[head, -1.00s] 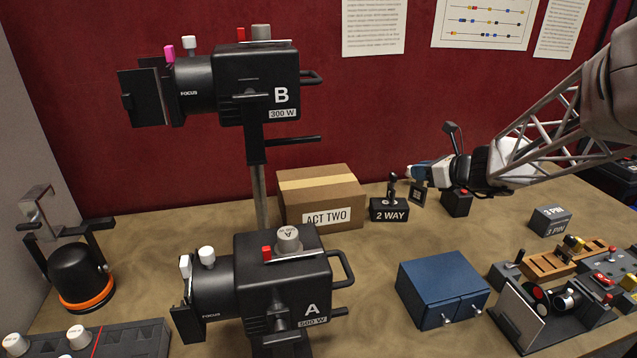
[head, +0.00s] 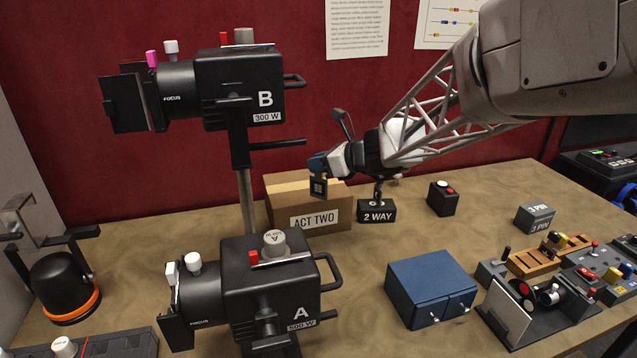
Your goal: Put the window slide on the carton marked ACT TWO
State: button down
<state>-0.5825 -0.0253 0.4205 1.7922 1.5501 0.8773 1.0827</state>
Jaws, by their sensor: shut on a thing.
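The window slide (head: 319,188) is a small dark square with a pale window pattern. My gripper (head: 318,168) is shut on it and holds it upright, in front of the upper right part of the carton in the picture. The brown carton marked ACT TWO (head: 293,205) stands on the bench at the back, with a pale tape strip along its top. My gripper and the slide hide part of its top right. I cannot tell whether the slide touches the carton; it looks apart from it.
Lantern B (head: 240,88) on its post and lantern A (head: 265,295) stand left of the carton. The 2 WAY box (head: 376,211) with its lever stands just right of it. A black button box (head: 442,198), a blue cabinet (head: 428,288) and a 3 PIN box (head: 534,217) are further right.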

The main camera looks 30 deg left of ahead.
jog(key=shift+s+a, duration=0.15)
dwell(0.3)
jog(key=w+a+f, duration=0.1)
jog(key=w+a, duration=0.9)
jog(key=w, duration=0.2)
jog(key=shift+a+f, duration=0.2)
jog(key=shift+a, duration=0.2)
jog(key=shift+f, duration=1.8)
jog(key=c, duration=1.1)
grip_release()
jog(key=shift+f, duration=0.15)
